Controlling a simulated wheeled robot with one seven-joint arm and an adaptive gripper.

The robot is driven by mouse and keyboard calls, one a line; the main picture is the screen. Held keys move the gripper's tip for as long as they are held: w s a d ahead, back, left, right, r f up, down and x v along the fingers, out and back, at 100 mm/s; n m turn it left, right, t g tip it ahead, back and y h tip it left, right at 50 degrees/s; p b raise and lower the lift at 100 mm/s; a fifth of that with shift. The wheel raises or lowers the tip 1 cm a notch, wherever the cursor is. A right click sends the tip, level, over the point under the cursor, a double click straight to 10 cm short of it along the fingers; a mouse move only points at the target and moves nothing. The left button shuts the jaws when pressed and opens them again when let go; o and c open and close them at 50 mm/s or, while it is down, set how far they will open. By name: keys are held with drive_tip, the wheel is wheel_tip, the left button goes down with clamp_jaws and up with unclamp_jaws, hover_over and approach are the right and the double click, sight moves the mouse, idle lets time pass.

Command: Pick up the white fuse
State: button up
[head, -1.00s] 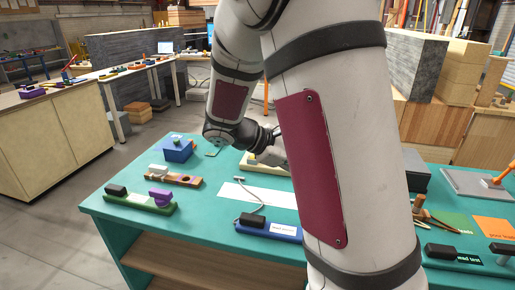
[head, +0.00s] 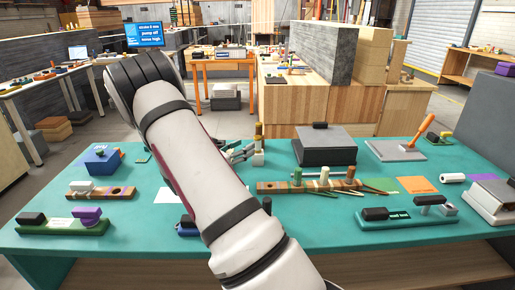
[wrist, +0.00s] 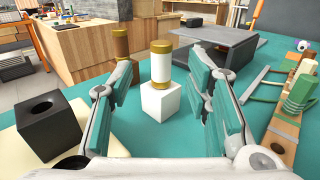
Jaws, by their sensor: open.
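The white fuse (wrist: 161,66), a white cylinder with gold caps, stands upright on a white block (wrist: 160,100) in the wrist view. In the head view the fuse (head: 259,143) is small, near the back of the teal table. My gripper (wrist: 161,80) is open, with teal-padded fingers to the left and right of the fuse and block. The fuse appears between the fingers, slightly beyond them, with visible gaps on both sides. In the head view my gripper (head: 238,152) is partly hidden by my arm.
A brown, gold-capped fuse (wrist: 121,46) stands just behind on the left. A black block with a hole (wrist: 48,124) is at left. A dark grey box (wrist: 213,46) lies behind right.

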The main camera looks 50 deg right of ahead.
sight(258, 140)
drive_tip(key=shift+s+d, duration=0.2)
drive_tip(key=shift+d, duration=1.8)
drive_tip(key=shift+s+d, duration=0.15)
drive_tip(key=shift+d, duration=1.8)
clamp_jaws()
